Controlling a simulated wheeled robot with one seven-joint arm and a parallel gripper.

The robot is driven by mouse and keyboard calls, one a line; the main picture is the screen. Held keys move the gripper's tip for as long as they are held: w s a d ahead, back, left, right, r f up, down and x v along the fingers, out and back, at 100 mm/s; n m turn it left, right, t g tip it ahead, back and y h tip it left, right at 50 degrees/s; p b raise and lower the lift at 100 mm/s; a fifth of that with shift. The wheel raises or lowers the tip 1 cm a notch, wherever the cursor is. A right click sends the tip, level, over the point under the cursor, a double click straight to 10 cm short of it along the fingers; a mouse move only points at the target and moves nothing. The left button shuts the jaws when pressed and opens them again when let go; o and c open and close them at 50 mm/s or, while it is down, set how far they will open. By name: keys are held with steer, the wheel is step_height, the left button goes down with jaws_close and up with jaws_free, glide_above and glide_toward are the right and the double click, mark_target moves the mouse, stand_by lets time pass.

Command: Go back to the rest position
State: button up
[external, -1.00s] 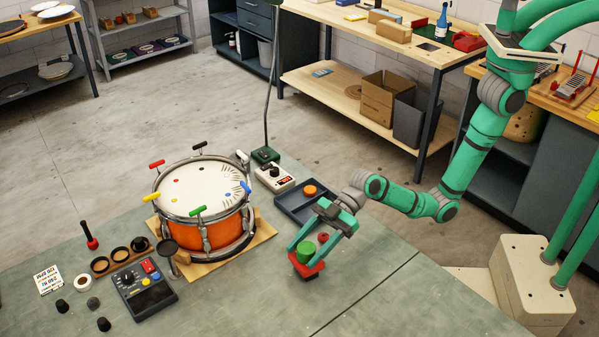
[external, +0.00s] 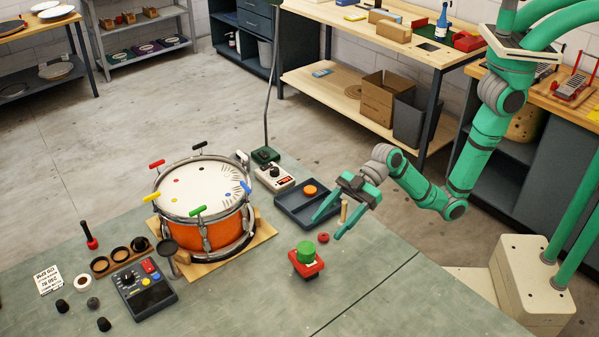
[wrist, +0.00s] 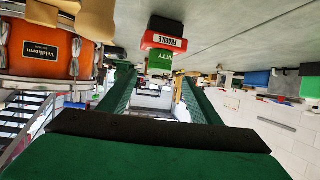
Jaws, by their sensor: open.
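My gripper (external: 326,222) is open and empty in the external view, raised over the bench behind and to the right of a red block with a green cylinder. The red block (external: 306,267) stands on the bench, with the green cylinder (external: 306,253) on top of it. In the wrist view my gripper's two green fingers (wrist: 155,85) are spread, with nothing between them near the camera. The red block (wrist: 163,42), with a "FRAGILE" label, and the green cylinder (wrist: 158,62) show upside down beyond the fingers.
An orange drum (external: 205,232) with coloured keys stands on a wooden board to the left. A dark tray (external: 290,204) holding an orange disc lies near my gripper. The bench's front right is clear.

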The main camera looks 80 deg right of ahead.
steer(key=shift+v, duration=0.9)
steer(key=s+f+t, duration=0.1)
steer(key=s+f, duration=0.1)
steer(key=s+d+f+m+t, duration=0.1)
steer(key=s+f, duration=0.1)
steer(key=s+d+f+m+t, duration=0.1)
steer(key=s+f, duration=0.1)
steer(key=f, duration=0.1)
steer(key=shift+s+f, duration=0.15)
steer(key=shift+s, duration=0.05)
steer(key=s+d+f+m+t, duration=0.1)
steer(key=s+d, duration=0.1)
steer(key=s, duration=0.1)
steer(key=s+d+m+t+h, duration=0.1)
steer(key=s, duration=0.2)
steer(key=s+d+f+m+t+h, duration=0.1)
steer(key=s+d, duration=0.1)
steer(key=s, duration=0.1)
steer(key=shift+d+f+t, duration=0.3)
steer(key=shift+d+f, duration=0.05)
steer(key=shift+f, duration=0.05)
steer(key=s+d+m+h, duration=0.2)
steer(key=s+d+h, duration=0.2)
steer(key=s+d, duration=0.4)
steer(key=s+d+f+m+h, duration=0.1)
steer(key=s+d+m+h, duration=0.2)
steer(key=s+d, duration=0.5)
steer(key=d+h, duration=0.1)
steer(key=d, duration=0.5)
steer(key=shift+d, duration=0.15)
